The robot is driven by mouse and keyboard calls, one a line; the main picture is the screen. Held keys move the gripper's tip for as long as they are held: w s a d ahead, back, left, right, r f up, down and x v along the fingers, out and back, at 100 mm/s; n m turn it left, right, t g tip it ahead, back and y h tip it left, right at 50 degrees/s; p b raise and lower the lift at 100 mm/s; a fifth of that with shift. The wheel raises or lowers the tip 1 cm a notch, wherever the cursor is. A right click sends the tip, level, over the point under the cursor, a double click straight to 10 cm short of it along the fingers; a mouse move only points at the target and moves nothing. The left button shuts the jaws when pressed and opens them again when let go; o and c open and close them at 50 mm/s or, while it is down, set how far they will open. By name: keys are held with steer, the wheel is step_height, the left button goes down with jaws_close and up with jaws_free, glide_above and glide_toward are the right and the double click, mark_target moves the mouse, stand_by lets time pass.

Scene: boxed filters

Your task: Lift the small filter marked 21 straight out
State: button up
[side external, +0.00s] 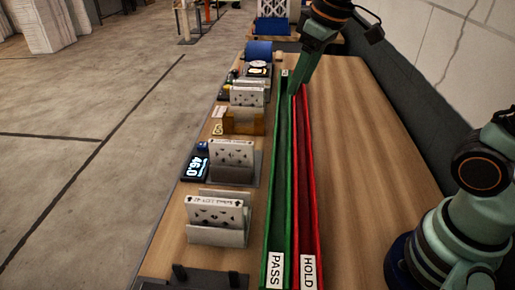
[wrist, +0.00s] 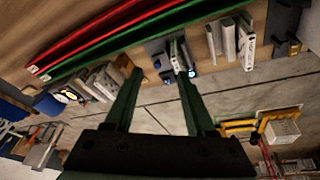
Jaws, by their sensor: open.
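I cannot read a 21 on any filter. In the side view a white filter panel with dark cut-outs (side external: 215,212) stands upright in a grey holder nearest the camera. A second panel (side external: 232,155) stands behind it, beside a display reading 46.0 (side external: 195,167). More white panels (side external: 248,97) stand further back. In the wrist view my gripper (wrist: 160,73) is open, with nothing seen between its two green fingers. A thin white filter (wrist: 175,52) shows just beyond the right fingertip; contact cannot be told.
A green PASS trough (side external: 279,190) and a red HOLD trough (side external: 304,190) run along the table right of the filters. The table right of the troughs (side external: 350,160) is clear.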

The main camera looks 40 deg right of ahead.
steer(key=s+d+f+m+t, duration=0.1)
steer(key=s+d+f+m, duration=0.1)
steer(key=s, duration=0.5)
steer(key=shift+s+d+f+m+t, duration=0.25)
steer(key=shift+d+m+t, duration=0.15)
steer(key=shift+d+m, duration=0.1)
steer(key=shift+s+d+f, duration=0.1)
steer(key=shift+s+f, duration=0.15)
steer(key=n+g, duration=0.5)
steer(key=n, duration=0.4)
glide_above(230, 142)
steer(key=f, duration=0.6)
steer(key=shift+w+d+f, duration=0.1)
steer(key=shift+d, duration=0.25)
steer(key=shift+w+a+f, duration=0.1)
steer(key=shift+f, duration=0.5)
step_height(230, 142, down, 6)
steer(key=shift+r, duration=0.1)
steer(key=shift+a+f, duration=0.2)
steer(key=shift+f, duration=2.5)
